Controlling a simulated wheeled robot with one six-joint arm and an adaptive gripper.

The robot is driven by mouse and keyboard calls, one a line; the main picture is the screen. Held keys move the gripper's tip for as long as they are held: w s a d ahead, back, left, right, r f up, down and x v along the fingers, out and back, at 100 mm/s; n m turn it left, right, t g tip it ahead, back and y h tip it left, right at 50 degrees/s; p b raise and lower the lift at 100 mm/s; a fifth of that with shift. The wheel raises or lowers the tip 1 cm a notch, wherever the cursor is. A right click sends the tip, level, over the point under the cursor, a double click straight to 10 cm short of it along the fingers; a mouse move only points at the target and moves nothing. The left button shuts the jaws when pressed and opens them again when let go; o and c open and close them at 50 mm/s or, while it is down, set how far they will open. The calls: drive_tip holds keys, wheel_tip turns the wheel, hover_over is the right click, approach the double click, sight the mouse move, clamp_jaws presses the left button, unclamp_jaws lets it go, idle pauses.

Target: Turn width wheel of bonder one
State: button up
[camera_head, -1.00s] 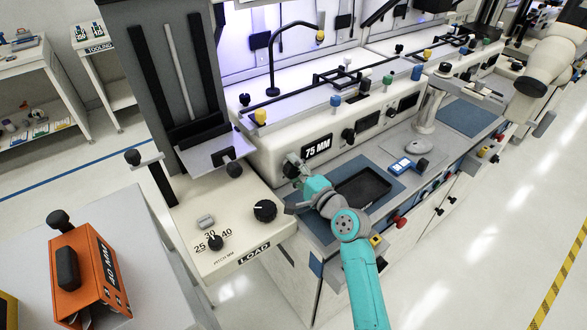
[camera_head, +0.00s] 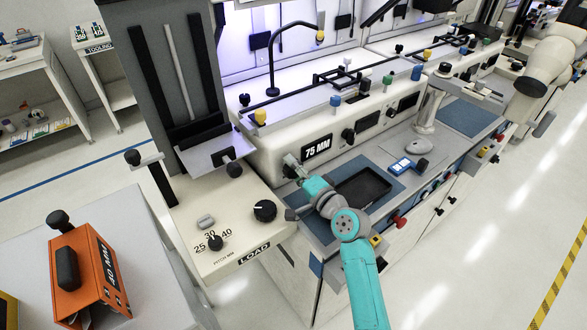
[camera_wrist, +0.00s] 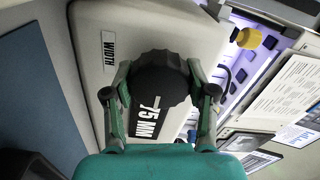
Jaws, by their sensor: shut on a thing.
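The width wheel (camera_wrist: 160,78) is a black ribbed knob on the cream front panel of the bonder (camera_head: 263,150). In the wrist view it sits between the two fingers of my gripper (camera_wrist: 160,92), which is shut on it. A "WIDTH" label (camera_wrist: 108,51) is beside the wheel. The display (camera_head: 317,147) reads "75 MM" and also shows in the wrist view (camera_wrist: 150,118), partly covered by the wheel. In the head view my gripper (camera_head: 291,168) is against the panel left of the display, and it mostly hides the wheel.
The load unit with a black knob (camera_head: 265,211) and a pitch selector (camera_head: 215,242) stands at left. An orange "40 MM" block (camera_head: 85,272) is at lower left. Open floor lies to the right.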

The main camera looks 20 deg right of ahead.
drive_tip(key=o, duration=1.2)
drive_tip(key=shift+c, duration=0.2)
drive_tip(key=shift+s, duration=0.1)
drive_tip(key=v, duration=1.1)
drive_tip(key=shift+s+d, duration=0.15)
drive_tip(key=shift+s, duration=0.2)
